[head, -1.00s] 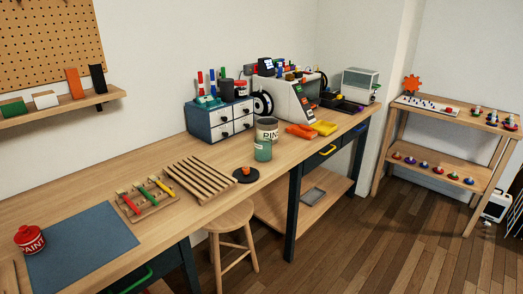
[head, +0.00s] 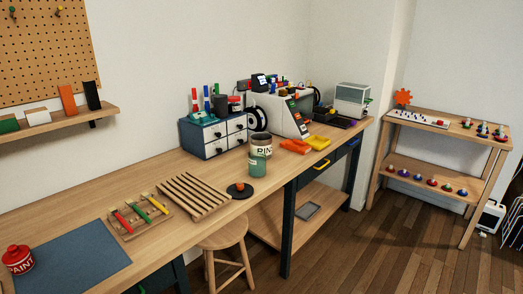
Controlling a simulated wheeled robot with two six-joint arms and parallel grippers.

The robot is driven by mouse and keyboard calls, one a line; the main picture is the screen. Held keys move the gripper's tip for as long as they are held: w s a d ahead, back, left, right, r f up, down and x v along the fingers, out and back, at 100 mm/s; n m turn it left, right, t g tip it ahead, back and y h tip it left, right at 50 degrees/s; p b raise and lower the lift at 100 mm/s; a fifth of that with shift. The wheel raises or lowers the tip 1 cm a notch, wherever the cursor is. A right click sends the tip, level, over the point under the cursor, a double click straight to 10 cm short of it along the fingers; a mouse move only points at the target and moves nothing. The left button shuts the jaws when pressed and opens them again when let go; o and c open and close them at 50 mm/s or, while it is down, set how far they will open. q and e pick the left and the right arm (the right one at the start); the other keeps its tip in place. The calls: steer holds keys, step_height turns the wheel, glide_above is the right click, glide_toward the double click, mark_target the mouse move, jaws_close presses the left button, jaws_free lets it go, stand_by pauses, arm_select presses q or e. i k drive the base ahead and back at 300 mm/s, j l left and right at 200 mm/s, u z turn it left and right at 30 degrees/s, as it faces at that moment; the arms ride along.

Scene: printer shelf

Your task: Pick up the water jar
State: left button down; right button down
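A translucent teal-green jar (head: 257,168), which looks like the water jar, stands upright near the front edge of the long workbench (head: 165,167). It stands just in front of a grey-and-white can lettered "RIN…" (head: 261,141) and hides part of its front. Neither of my grippers shows in the head view.
A dark disc with an orange knob (head: 239,190) and a slatted wooden rack (head: 193,194) lie left of the jar. Orange (head: 295,146) and yellow (head: 318,142) pieces lie to its right. A drawer unit (head: 214,136) and printer (head: 285,113) stand behind. A stool (head: 223,235) stands in front.

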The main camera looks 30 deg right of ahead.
mark_target(257, 158)
steer(key=i+l+z, duration=0.1)
steer(key=i+l, duration=0.75)
steer(key=l, duration=0.15)
